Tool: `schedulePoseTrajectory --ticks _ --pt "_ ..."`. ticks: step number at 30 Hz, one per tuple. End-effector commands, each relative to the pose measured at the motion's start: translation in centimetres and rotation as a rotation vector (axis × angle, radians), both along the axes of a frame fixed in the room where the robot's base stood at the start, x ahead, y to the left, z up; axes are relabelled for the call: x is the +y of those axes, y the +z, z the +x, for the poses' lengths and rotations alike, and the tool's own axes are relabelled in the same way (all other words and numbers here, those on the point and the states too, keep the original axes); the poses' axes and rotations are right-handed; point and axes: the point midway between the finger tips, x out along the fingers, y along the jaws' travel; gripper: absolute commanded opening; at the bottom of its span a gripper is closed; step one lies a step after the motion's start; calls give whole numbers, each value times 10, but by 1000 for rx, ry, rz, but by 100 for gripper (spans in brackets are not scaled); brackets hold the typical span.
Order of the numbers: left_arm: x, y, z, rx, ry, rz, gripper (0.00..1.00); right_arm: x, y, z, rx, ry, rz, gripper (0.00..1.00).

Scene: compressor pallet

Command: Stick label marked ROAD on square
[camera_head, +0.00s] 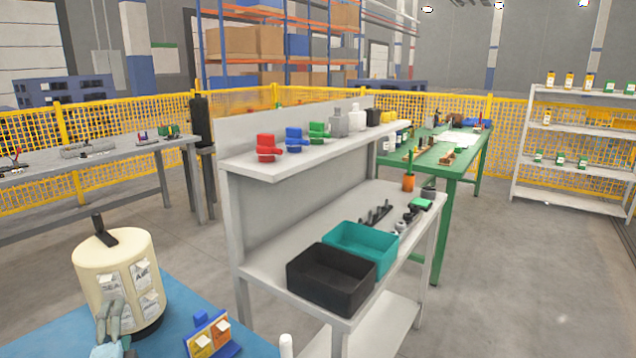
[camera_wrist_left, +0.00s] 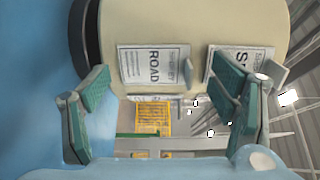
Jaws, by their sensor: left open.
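A cream cylinder (camera_head: 112,262) with a black handle on top stands on the blue surface at the lower left in the head view. White printed cards are on its side, one marked SEA. In the left wrist view the cylinder (camera_wrist_left: 200,22) fills the top, with a white card marked ROAD (camera_wrist_left: 153,66) and another card starting with S (camera_wrist_left: 222,62). My left gripper (camera_head: 114,318) is close in front of the cylinder. Its fingers are spread in the wrist view (camera_wrist_left: 165,92), with the ROAD card just beyond the gap and nothing visibly held. My right gripper is out of view.
A small blue stand with orange and yellow cards (camera_head: 209,334) is right of the cylinder on the blue table (camera_head: 182,318). A grey shelf bench (camera_head: 262,262) with black (camera_head: 330,280) and teal bins (camera_head: 362,243) stands further right.

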Motion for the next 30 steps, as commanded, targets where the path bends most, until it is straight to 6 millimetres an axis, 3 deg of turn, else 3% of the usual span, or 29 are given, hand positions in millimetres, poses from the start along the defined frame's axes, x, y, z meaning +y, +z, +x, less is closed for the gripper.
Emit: schedulePoseTrajectory --ticks 19,30 --pt "0 1 0 0 0 0 78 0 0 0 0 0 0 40" --pt "0 0 0 1 0 0 19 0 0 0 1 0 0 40"
